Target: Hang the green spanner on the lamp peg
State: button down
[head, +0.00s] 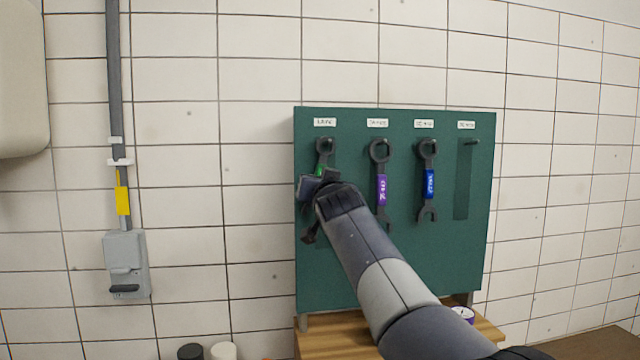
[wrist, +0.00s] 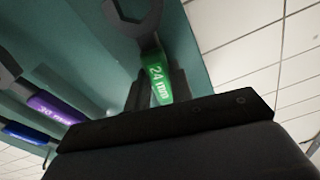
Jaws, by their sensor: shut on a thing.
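The green spanner (head: 319,170) is upright against the teal board at its leftmost place, below a small label that seems to read LAMP (head: 325,122). Its ring end is up, at the height of the lamp peg (head: 325,142). I cannot tell whether the ring is around the peg or just in front of it. My gripper (head: 317,182) is shut on its green band, marked 24 mm in the wrist view (wrist: 158,82). My gripper and arm hide much of the spanner's lower part in the head view.
On the teal board (head: 400,270), a purple spanner (head: 382,190) and a blue spanner (head: 429,183) hang to the right. The rightmost peg (head: 470,142) is empty over a dark painted outline. A wooden surface (head: 335,340) lies below, with a purple-and-white roll (head: 463,314).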

dwell(0.3)
jog(key=c, duration=1.2)
grip_release()
jog(key=shift+o, duration=0.2)
jog(key=b+v, duration=0.5)
jog(key=v, duration=0.5)
jog(key=shift+s+b, duration=0.3)
jog(key=shift+s, duration=0.15)
jog(key=p+x, duration=0.3)
jog(key=x, duration=0.4)
jog(key=shift+d, duration=0.1)
